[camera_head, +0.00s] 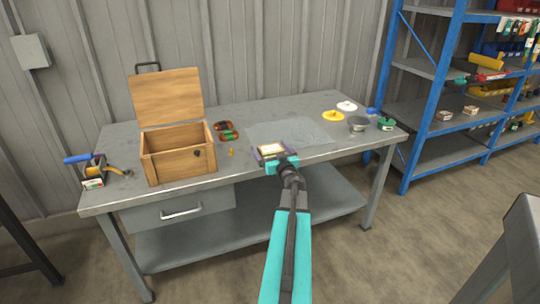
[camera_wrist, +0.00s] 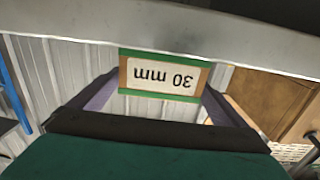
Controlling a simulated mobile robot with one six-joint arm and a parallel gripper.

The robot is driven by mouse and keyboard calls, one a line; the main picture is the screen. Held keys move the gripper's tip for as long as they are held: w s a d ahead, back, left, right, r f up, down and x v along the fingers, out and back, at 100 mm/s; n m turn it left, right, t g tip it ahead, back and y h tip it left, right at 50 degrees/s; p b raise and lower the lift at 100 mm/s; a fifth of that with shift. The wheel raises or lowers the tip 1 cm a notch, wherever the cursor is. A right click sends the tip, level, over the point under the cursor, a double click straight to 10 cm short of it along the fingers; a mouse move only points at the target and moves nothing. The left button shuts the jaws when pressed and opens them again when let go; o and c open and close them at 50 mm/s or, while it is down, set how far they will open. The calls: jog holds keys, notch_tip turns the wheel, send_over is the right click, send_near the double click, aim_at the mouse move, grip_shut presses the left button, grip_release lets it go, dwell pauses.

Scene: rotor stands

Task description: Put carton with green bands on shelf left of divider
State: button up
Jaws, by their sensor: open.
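The carton with green bands (camera_wrist: 163,74) is in the wrist view, with a white label reading "30 mm" upside down. In the head view its pale top (camera_head: 271,148) shows near the workbench's front edge. My gripper (camera_head: 273,157) is at the carton with its jaws open. In the wrist view the fingers (camera_wrist: 160,88) lie on both sides of the carton; I cannot tell whether they touch it. The blue-framed shelf unit (camera_head: 436,72) stands at the right, with small cartons (camera_head: 444,115) on its middle shelf. I cannot make out the divider.
The workbench (camera_head: 180,198) holds an open wooden box (camera_head: 181,164), red and green parts (camera_head: 227,132), a yellow disc (camera_head: 333,116), a white disc (camera_head: 347,106) and a bowl (camera_head: 357,124). A clamp-like tool (camera_head: 90,163) lies at left. Floor is clear before the shelf unit.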

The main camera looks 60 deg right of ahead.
aim_at(270, 148)
jog(key=c, duration=1.4)
jog(key=shift+r, duration=0.45)
notch_tip(270, 148, up, 3)
jog(key=shift+r+p, duration=0.1)
jog(key=shift+p, duration=0.65)
jog(key=a, duration=0.2)
jog(key=s+a+p, duration=0.1)
jog(key=a, duration=0.2)
jog(key=s+a+p, duration=0.1)
jog(key=a, duration=0.2)
jog(key=shift+s+a+r, duration=0.1)
jog(key=shift+s+r, duration=0.1)
jog(key=shift+r, duration=0.05)
